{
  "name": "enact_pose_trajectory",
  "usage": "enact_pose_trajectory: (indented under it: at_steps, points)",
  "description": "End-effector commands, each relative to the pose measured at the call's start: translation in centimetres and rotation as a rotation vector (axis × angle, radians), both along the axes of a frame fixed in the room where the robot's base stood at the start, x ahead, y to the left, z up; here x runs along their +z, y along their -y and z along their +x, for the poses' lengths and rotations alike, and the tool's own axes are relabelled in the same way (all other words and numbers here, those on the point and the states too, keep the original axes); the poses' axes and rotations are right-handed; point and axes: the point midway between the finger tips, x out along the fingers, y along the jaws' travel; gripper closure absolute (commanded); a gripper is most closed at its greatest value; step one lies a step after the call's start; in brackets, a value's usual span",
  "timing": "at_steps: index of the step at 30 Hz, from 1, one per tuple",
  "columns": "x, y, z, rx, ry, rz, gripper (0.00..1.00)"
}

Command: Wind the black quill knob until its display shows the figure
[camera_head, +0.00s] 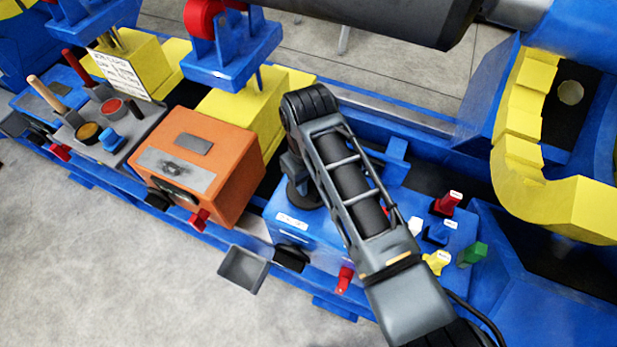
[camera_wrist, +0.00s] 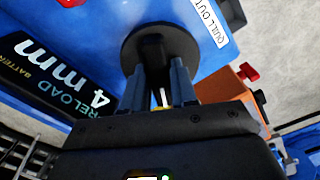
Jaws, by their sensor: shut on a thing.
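The black quill knob (camera_wrist: 133,52) shows in the wrist view as a round dark disc with a raised grip, on the face of a blue box. My gripper (camera_wrist: 160,85) is shut on the raised grip, one finger on each side. In the head view the knob (camera_head: 301,196) is a dark round shape at the blue box, partly hidden by my gripper (camera_head: 292,165). A dark panel (camera_wrist: 70,75) beside the knob reads "RELOAD", "4 mm" and "BATTER", cut off at the edges. A white label (camera_wrist: 210,22) reads "QUILL OUT".
An orange box (camera_head: 205,150) stands left of the blue box (camera_head: 310,232). Red (camera_head: 447,203), yellow (camera_head: 437,261) and green (camera_head: 472,254) knobs stand to the right of my arm. A grey tray (camera_head: 243,269) hangs at the front. The floor in front is clear.

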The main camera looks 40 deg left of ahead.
Motion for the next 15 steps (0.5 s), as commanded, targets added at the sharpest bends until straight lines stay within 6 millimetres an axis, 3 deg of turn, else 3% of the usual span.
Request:
enact_pose_trajectory:
  at_steps: [7, 15]
  points:
    - [0.23, -0.06, -0.03, -0.13, 0.0, 0.001, 1.0]
    - [0.08, -0.09, 0.04, -0.138, 0.002, 0.003, 1.0]
